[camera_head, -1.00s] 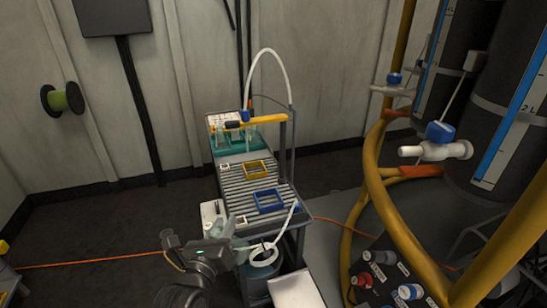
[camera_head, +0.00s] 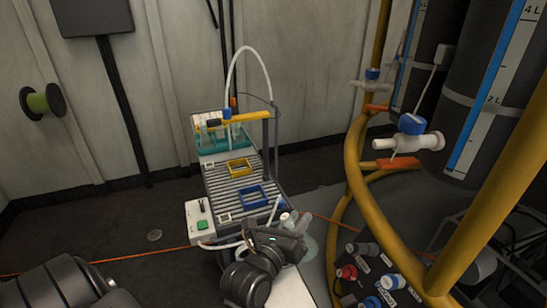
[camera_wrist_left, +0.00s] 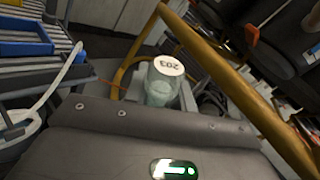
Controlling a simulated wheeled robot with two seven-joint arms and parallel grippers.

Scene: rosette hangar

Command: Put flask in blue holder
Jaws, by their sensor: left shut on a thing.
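The blue holder (camera_head: 253,196) is an open rectangular frame on the near part of the slatted rack. In the left wrist view the blue holder (camera_wrist_left: 26,48) shows at the upper left. My left gripper (camera_head: 290,229) is to the right of the rack's near end, beside and apart from the blue holder. It is shut on the flask (camera_head: 293,218), a clear vessel. In the left wrist view the flask (camera_wrist_left: 160,88) has a white top marked 203; its lower part is hidden behind the gripper body. My right gripper is not in view.
A yellow holder (camera_head: 239,168) sits behind the blue one. A teal tray with glassware (camera_head: 213,138) stands at the back under a yellow bar. A white box with a green button (camera_head: 200,224) is at the rack's front left. Yellow pipes (camera_head: 362,190) stand on the right.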

